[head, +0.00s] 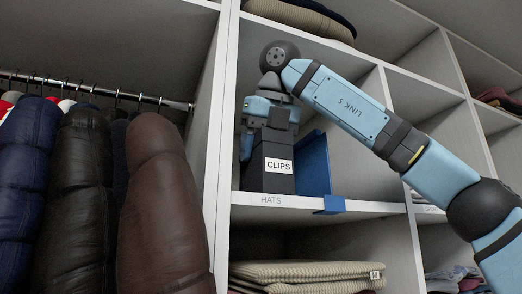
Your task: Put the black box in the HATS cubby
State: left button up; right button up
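The black box (281,184), with a white CLIPS label on its front, stands upright on the shelf of the HATS cubby (303,210). The HATS lettering is on the shelf edge just below it. My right arm comes in from the right and bends down into this cubby. My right gripper (266,122) is at the top of the box, with blue parts over it and beside its upper left side. The fingertips are not clear, so I cannot tell whether they grip the box. My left gripper is not in view.
A blue upright divider (314,164) stands right of the box, with a tab over the shelf edge. Free shelf lies right of it. Folded knitwear (307,273) fills the cubby below. Jackets (163,205) hang from a rail at left. A white upright panel (221,150) separates them.

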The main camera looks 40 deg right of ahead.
jog(key=o, duration=1)
jog(key=shift+d, duration=0.2)
jog(key=shift+o, duration=0.2)
jog(key=shift+s+a+r, duration=0.15)
jog(key=shift+s+a, duration=0.1)
jog(key=v, duration=0.7)
jog(key=shift+s+r, duration=0.15)
jog(key=shift+w+d, duration=0.15)
jog(key=shift+w, duration=0.1)
jog(key=shift+s, duration=0.15)
